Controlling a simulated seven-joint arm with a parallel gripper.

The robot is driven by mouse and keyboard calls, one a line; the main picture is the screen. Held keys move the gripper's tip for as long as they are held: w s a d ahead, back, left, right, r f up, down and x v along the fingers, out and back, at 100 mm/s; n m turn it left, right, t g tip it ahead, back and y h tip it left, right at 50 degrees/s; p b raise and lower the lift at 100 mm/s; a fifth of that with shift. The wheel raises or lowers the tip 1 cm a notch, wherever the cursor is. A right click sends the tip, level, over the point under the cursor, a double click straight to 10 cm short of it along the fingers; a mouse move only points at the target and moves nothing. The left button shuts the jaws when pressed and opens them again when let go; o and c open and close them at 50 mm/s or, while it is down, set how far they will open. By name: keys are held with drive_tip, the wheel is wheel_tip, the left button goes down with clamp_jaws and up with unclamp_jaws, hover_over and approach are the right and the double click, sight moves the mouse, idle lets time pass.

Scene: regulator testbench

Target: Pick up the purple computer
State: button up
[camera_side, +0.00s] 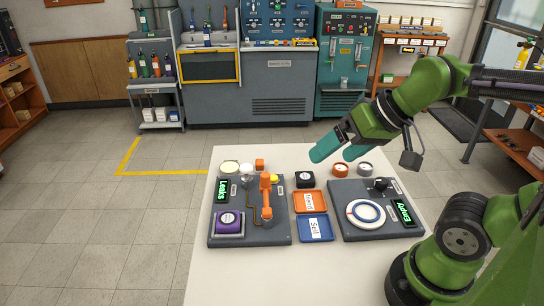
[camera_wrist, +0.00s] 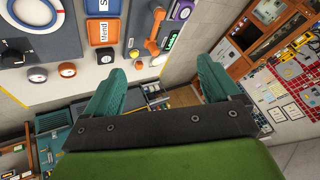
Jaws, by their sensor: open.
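My gripper (camera_side: 335,154) has teal fingers, open and empty, above the far side of the white table. It is up and to the right of the purple computer, well apart from it. The wrist view also shows the spread fingers (camera_wrist: 161,68).
An orange valve-like piece (camera_side: 266,197) stands on the left board, right of the computer. Orange (camera_side: 311,201) and blue (camera_side: 315,229) trays lie between the boards. The right board (camera_side: 365,230) carries a round dial. Small round pieces line the far side. The table front (camera_side: 290,280) is clear.

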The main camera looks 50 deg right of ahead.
drive_tip(key=m+g+h, duration=0.2)
drive_tip(key=m+g, duration=0.3)
drive_tip(key=g, duration=0.2)
hover_over(228, 218)
wheel_tip(228, 218, down, 4)
wheel_tip(228, 218, down, 17)
drive_tip(key=shift+f, duration=0.15)
